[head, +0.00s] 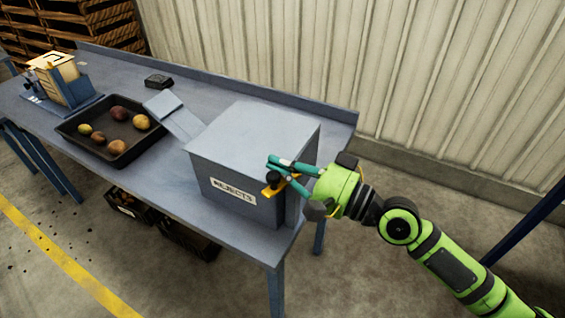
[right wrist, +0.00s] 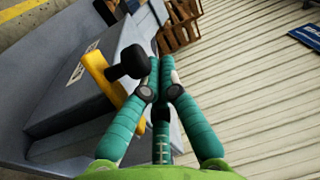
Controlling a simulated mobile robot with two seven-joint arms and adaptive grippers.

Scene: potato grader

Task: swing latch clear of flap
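The grey reject box (head: 235,150) stands on the bench with a white label on its front. A yellow latch (head: 270,190) with a black knob (head: 273,178) is at the box's near right corner. In the right wrist view the yellow latch (right wrist: 101,75) is a slanting bar, and the black knob (right wrist: 128,62) stands out from it. My right gripper (head: 269,162) has its teal fingers beside the knob. In the right wrist view its fingertips (right wrist: 160,62) meet just right of the knob, with nothing seen between them. I cannot clearly make out the flap. My left gripper is out of view.
A black tray (head: 75,143) of potatoes lies on the bench (head: 215,88), left of the box. A small dark object (head: 158,81) lies behind. Free floor lies right of the bench.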

